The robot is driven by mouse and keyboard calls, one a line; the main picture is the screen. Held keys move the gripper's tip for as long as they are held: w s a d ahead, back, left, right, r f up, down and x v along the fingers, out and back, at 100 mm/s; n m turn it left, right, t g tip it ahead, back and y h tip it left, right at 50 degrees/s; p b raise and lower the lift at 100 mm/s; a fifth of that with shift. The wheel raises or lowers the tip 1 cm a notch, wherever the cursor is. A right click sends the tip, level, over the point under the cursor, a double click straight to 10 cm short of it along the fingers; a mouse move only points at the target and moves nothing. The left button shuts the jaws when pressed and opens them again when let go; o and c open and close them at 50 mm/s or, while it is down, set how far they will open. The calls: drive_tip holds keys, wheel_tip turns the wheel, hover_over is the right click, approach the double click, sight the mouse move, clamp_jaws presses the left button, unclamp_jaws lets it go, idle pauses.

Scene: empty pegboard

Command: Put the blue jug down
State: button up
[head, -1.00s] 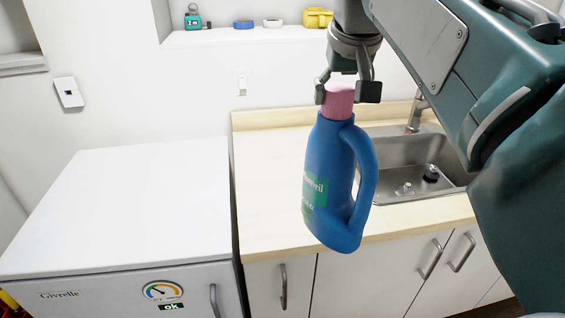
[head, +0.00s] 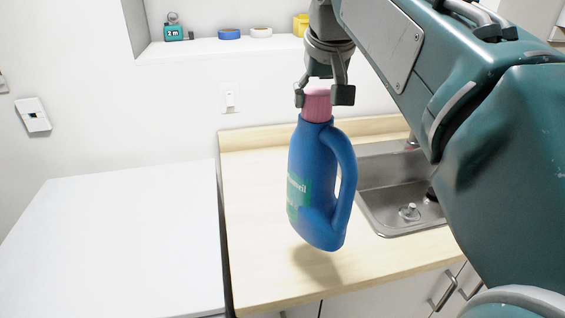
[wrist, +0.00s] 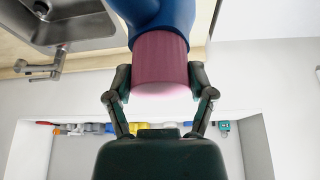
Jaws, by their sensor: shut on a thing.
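The blue jug (head: 313,185) has a pink cap, a side handle and a green label. It hangs slightly tilted over the light wooden counter (head: 262,225), with a shadow on the wood below it. My gripper (head: 325,95) is shut on the pink cap from above. In the wrist view, the fingers of my gripper (wrist: 160,90) press on both sides of the cap (wrist: 160,65), and part of the blue body (wrist: 160,15) shows beyond it. Whether the jug's base touches the counter is hard to tell, but it appears to be above it.
A steel sink (head: 390,190) is set in the counter to the right of the jug. A white appliance top (head: 120,235) stands to the left. A wall niche (head: 215,43) behind holds a tape measure and tape rolls. The counter left of the jug is clear.

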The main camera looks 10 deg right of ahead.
drive_tip(key=w+a+f, duration=0.1)
drive_tip(key=w+f, duration=1.1)
drive_tip(key=shift+w+a+f, duration=0.2)
drive_tip(key=shift+w+a, duration=0.1)
drive_tip(key=o, duration=1.3)
drive_tip(key=v, duration=1.2)
